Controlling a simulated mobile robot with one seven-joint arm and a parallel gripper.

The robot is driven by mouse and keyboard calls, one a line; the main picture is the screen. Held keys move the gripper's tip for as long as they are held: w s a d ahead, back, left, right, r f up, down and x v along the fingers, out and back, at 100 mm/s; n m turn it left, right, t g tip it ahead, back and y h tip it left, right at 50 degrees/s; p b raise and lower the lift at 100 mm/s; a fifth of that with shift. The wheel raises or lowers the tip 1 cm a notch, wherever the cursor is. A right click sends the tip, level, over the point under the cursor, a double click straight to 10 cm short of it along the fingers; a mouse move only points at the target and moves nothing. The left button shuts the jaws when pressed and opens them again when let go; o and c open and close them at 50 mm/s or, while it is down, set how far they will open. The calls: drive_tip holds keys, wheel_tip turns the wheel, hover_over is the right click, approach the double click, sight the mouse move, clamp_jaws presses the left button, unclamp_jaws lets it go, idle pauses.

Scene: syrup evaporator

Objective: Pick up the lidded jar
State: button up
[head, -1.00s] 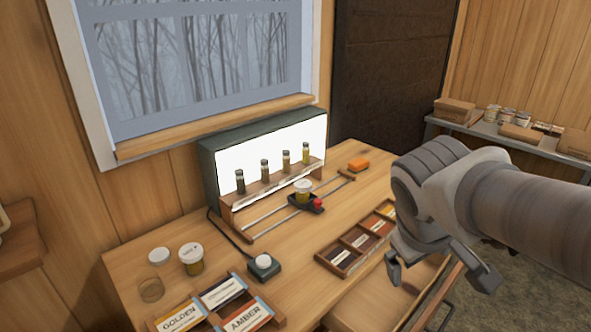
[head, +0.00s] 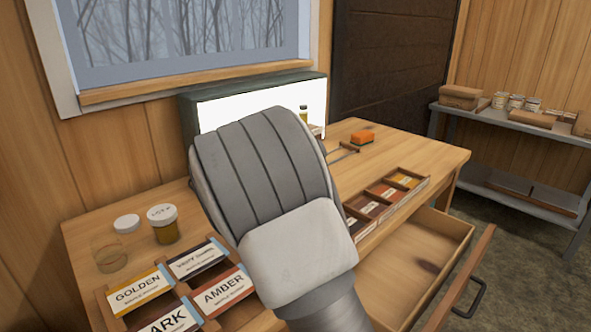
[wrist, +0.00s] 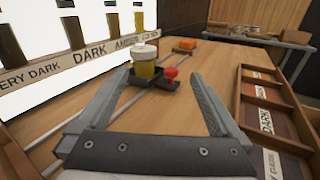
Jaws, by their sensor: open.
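A jar with a white lid and amber contents (head: 164,224) stands upright at the left of the table in the head view. I cannot tell which one is meant. My gripper (wrist: 157,78) is open and empty, its fingers pointing towards the carriage jar, which is ahead of and apart from them. In the head view my arm hides the carriage and its jar, and my fingers do not show.
A loose white lid (head: 127,223) and an empty glass (head: 109,255) stand by the left jar. A label tray (head: 115,296), a second divided tray (head: 420,190), a lit box (head: 187,118) with sample vials, and an orange block (head: 362,137) are around. A drawer (head: 425,250) stands open.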

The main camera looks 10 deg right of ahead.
drive_tip(key=shift+w+a+f+n+t+y, duration=0.3)
drive_tip(key=shift+w+a+f+n+y, duration=0.1)
drive_tip(key=shift+a+f+n, duration=0.35)
drive_tip(key=shift+w+a, duration=0.25)
drive_tip(key=shift+w, duration=0.05)
drive_tip(key=b+x, duration=0.2)
drive_tip(key=x, duration=1)
drive_tip(key=shift+a, duration=0.1)
drive_tip(key=shift+b+x, duration=0.45)
drive_tip(key=shift+x, duration=2.1)
drive_tip(key=shift+a+f, duration=0.1)
drive_tip(key=shift+a, duration=0.05)
drive_tip(key=shift+c, duration=0.3)
drive_tip(key=c, duration=1.4)
